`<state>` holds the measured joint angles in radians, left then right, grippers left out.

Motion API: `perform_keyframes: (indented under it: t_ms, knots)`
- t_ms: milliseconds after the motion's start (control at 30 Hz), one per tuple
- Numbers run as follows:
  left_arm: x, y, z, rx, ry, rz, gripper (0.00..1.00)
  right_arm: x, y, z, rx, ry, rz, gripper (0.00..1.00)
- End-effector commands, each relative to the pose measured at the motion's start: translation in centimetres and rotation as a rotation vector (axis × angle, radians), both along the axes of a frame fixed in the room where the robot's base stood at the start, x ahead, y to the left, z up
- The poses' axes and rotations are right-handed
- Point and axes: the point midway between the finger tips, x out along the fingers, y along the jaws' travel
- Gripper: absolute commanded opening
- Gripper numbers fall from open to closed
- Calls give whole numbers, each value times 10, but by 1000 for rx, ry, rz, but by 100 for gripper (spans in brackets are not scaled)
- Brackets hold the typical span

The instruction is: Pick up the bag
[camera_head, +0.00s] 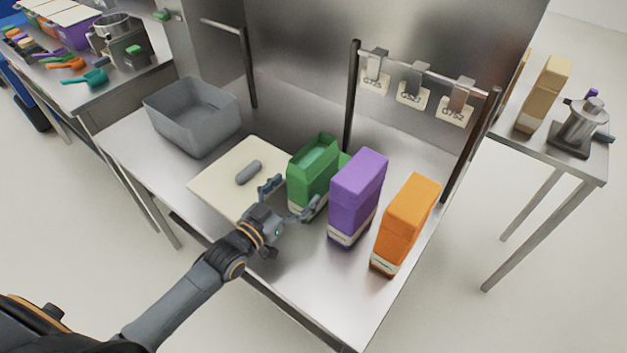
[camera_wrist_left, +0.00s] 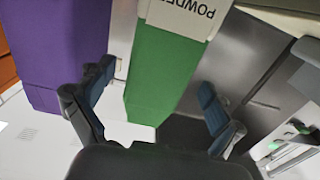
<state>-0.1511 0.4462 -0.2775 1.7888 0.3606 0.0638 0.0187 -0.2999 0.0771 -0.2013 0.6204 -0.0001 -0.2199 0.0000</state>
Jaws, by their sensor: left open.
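In the head view, a green bag (camera_head: 309,171) with an open top stands upright on the steel table. A purple bag (camera_head: 357,190) and an orange bag (camera_head: 408,217) stand to its right. My left gripper (camera_head: 291,196) is open in front of the green bag, its fingers pointing at the bag's lower part. In the left wrist view, the green bag (camera_wrist_left: 160,70) shows between the spread fingers of my left gripper (camera_wrist_left: 146,98), with a white label reading "POWDE". The purple bag (camera_wrist_left: 65,45) is beyond the left finger. Whether a finger touches the green bag cannot be told.
A cream board (camera_head: 215,183) with a grey handle-like piece (camera_head: 249,172) lies left of the green bag. A grey bin (camera_head: 193,122) stands behind it. A rail with hanging tags (camera_head: 411,97) and posts is at the back. The table's front right is clear.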

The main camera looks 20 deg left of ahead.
Motion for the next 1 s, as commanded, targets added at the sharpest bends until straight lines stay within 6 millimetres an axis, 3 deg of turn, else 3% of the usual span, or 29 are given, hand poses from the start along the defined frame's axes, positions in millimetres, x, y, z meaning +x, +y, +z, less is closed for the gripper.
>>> perform_keyframes:
  t_ms: [267,533,833,867,1000]
  knots:
    - [22,-8,1,-1,0,0,92,0,1,5,2,-1,0,96]
    - [57,-23,0,2,-1,0,92,0,1,15,1,0,0,96]
    - [63,-25,-1,1,1,-1,92,0,-4,15,-4,0,0,96]
    - [63,-25,-1,1,1,-1,90,0,-4,15,-5,0,0,96]
    - [63,-25,-1,1,1,-1,62,0,-4,15,-5,0,0,96]
